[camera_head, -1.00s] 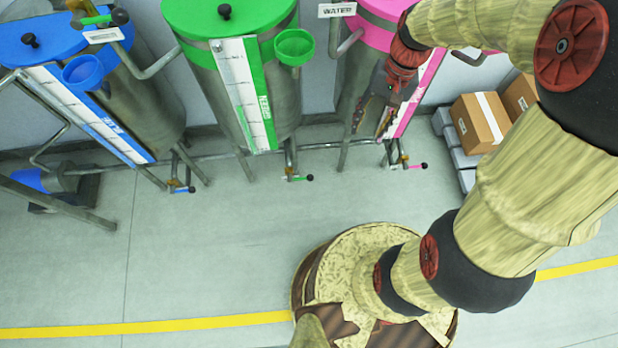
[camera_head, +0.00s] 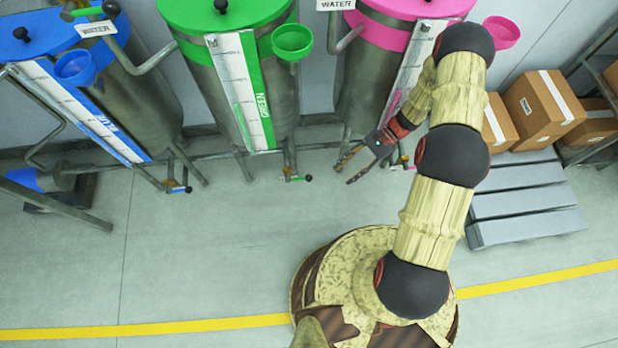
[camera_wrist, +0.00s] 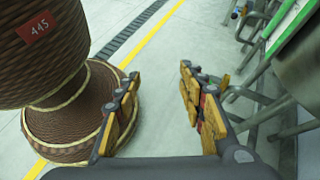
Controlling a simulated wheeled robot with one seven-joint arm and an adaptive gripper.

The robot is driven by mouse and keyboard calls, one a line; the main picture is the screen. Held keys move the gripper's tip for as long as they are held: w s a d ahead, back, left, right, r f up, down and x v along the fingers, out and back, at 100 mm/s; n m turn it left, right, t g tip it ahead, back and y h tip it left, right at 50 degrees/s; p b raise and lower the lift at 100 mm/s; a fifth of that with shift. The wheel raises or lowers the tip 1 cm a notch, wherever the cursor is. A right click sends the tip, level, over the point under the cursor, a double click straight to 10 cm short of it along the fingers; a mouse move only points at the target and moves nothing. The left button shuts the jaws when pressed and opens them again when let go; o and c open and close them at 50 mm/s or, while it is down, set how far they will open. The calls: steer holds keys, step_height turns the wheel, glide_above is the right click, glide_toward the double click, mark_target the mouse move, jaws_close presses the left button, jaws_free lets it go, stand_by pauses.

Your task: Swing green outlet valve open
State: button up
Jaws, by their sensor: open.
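The green outlet valve (camera_head: 296,178) sits low under the green drum (camera_head: 232,90) in the head view, a small fitting with a short green lever and a dark knob. My gripper (camera_head: 344,173) is open and empty, a short way to the right of the valve, in front of the pink drum (camera_head: 375,70), with its fingers pointing left and slightly down. The wrist view shows the open gripper (camera_wrist: 160,75) with clear floor between its fingers.
The blue valve (camera_head: 180,189) is farther left under the blue drum (camera_head: 140,95). The pink valve (camera_head: 401,163) is partly hidden behind my arm. Drum legs and a horizontal pipe run behind the valves. Boxes and a grey pallet (camera_head: 525,205) stand at right. Floor in front is clear.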

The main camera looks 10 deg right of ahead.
steer(key=w+a+f+m+t+y, duration=0.3)
steer(key=w+f+m+y, duration=0.15)
steer(key=f, duration=0.45)
steer(key=m+t+y+b, duration=0.1)
steer(key=m+t+y, duration=0.1)
steer(key=m+t, duration=0.4)
glide_toward(309, 177)
steer(key=a+f, duration=0.2)
steer(key=shift+w+r+b+x, duration=0.15)
steer(key=shift+b+x, duration=0.1)
steer(key=shift+x, duration=1.1)
steer(key=shift+w+r+b+x, duration=0.15)
steer(key=shift+b+x, duration=0.15)
steer(key=shift+x, duration=1.05)
steer(key=shift+w+b+x, duration=0.1)
steer(key=shift+b+x, duration=0.15)
steer(key=shift+x, duration=1.05)
steer(key=shift+d, duration=0.1)
steer(key=shift+c, duration=1.3)
steer(key=c, duration=0.7)
jaws_close()
